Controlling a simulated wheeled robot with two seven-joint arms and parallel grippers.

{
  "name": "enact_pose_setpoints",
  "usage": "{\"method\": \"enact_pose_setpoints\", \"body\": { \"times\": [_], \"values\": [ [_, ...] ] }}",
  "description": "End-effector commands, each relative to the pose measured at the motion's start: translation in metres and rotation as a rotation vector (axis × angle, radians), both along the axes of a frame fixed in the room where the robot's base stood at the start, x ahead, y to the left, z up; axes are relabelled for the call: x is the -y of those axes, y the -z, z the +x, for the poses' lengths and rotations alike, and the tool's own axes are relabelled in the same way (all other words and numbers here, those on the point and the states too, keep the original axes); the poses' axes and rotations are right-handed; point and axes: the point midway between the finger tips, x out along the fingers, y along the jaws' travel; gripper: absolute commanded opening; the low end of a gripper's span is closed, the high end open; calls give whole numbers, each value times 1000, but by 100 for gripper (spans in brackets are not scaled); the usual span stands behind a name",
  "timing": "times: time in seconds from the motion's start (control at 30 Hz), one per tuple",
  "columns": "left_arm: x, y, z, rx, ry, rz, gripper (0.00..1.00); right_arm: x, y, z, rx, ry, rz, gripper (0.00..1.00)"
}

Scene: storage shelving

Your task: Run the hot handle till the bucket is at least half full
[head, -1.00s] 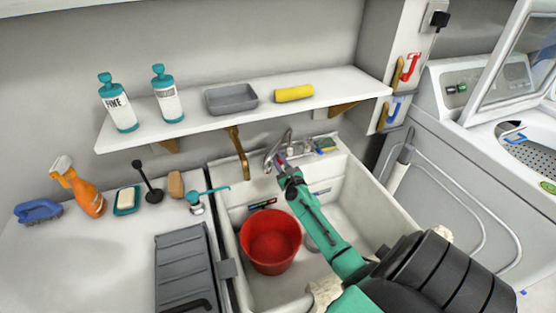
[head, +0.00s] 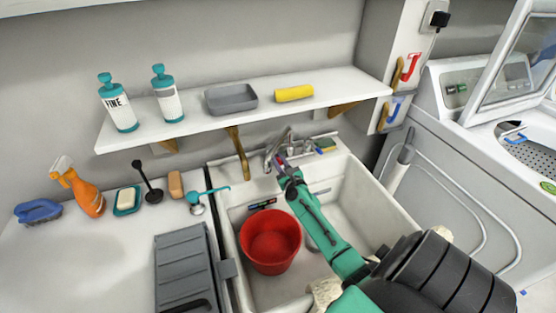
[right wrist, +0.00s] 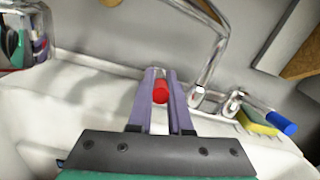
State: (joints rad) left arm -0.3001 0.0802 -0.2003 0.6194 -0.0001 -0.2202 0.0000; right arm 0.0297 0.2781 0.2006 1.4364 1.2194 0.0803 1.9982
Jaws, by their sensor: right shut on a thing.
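The red bucket (head: 270,255) stands upright in the left part of the white sink (head: 392,212). The chrome faucet (head: 276,153) is at the sink's back edge; its spout also shows in the right wrist view (right wrist: 216,50). My right gripper (head: 280,161) is at the faucet. In the right wrist view its purple fingers (right wrist: 160,82) are shut on the red hot handle (right wrist: 160,92). I cannot make out a water stream or the water level in the bucket. My left gripper is not in view.
A wall shelf (head: 350,89) with bottles and a grey tray (head: 231,98) hangs above the sink. The left counter holds an orange spray bottle (head: 88,197), a brush (head: 38,211) and soap (head: 126,199). A washer (head: 470,88) stands right.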

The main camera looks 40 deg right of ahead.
Motion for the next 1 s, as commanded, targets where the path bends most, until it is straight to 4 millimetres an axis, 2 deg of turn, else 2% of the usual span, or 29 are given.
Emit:
{"method": "enact_pose_setpoints", "body": {
  "times": [0.33,0.53,0.7,0.93,0.97,1.0],
  "values": [
    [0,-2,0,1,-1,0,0,-1,1,0,-2,4,3,0],
    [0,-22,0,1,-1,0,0,-10,-3,4,1,115,10,0],
    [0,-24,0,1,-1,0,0,-15,1,6,-3,194,4,0],
    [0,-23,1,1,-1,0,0,-14,2,6,-3,196,1,0],
    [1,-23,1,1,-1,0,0,-14,2,6,-3,196,1,21],
    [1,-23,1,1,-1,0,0,-14,2,6,-3,196,1,36]
  ]
}}
